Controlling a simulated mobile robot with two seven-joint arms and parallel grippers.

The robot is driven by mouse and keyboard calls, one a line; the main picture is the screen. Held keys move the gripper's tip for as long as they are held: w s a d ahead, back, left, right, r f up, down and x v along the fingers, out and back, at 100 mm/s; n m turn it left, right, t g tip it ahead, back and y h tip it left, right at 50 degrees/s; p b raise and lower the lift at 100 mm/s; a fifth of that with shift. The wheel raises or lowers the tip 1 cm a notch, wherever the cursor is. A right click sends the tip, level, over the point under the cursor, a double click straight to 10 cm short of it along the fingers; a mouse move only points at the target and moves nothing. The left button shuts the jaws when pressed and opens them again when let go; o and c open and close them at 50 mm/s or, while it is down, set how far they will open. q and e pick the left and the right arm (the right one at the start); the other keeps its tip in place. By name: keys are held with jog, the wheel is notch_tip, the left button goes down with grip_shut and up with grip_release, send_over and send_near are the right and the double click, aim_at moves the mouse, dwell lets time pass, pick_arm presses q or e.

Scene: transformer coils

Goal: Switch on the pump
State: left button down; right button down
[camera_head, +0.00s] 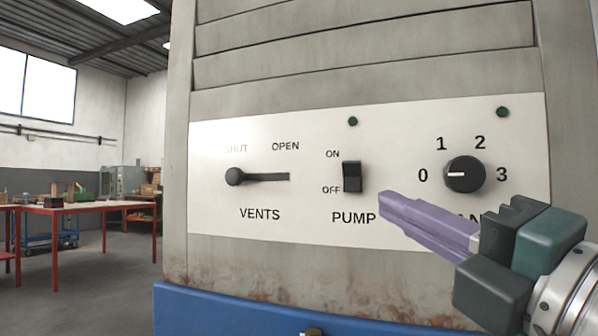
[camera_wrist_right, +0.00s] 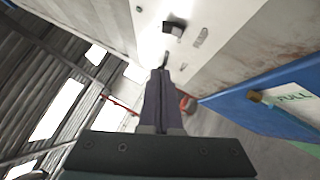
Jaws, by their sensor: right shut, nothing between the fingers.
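The pump switch (camera_head: 352,177) is a black rocker on a white panel (camera_head: 300,220), between ON above and OFF below. I cannot tell for sure which way it is tipped. A small dark green lamp (camera_head: 352,121) above it looks unlit. My right gripper (camera_head: 384,203) is shut and empty, its purple fingers pointing left at the panel, just right of and below the switch. A gap to the switch seems to remain. In the right wrist view the fingers (camera_wrist_right: 160,76) point up toward the panel, and the black switch (camera_wrist_right: 174,27) shows beyond them. My left gripper is not in view.
Left of the switch is the VENTS lever (camera_head: 234,176), with its knob at the SHUT end. Right of it is a rotary knob (camera_head: 464,174) marked 0 to 3, its label partly hidden by my gripper. A red-legged workbench (camera_head: 90,207) stands far left.

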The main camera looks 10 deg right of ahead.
aim_at(357, 166)
jog(key=shift+w+d+r, duration=0.1)
jog(key=shift+w+r, duration=0.55)
jog(key=shift+w, duration=1.15)
jog(key=shift+w+a+r, duration=0.1)
jog(key=shift+w+r, duration=0.6)
jog(key=shift+w, duration=1.05)
jog(key=shift+w+d+r, duration=0.1)
jog(key=shift+w+r, duration=0.55)
jog(key=shift+w, duration=1.15)
jog(key=r+p, duration=0.1)
jog(key=p, duration=0.1)
jog(key=m+p, duration=0.1)
jog(key=p, duration=0.1)
jog(key=shift+w+d+r+g+h, duration=0.2)
jog(key=shift+w+r+g+h, duration=0.1)
jog(key=shift+r+g, duration=0.1)
jog(key=shift+f+b, duration=0.3)
jog(key=shift+f, duration=0.25)
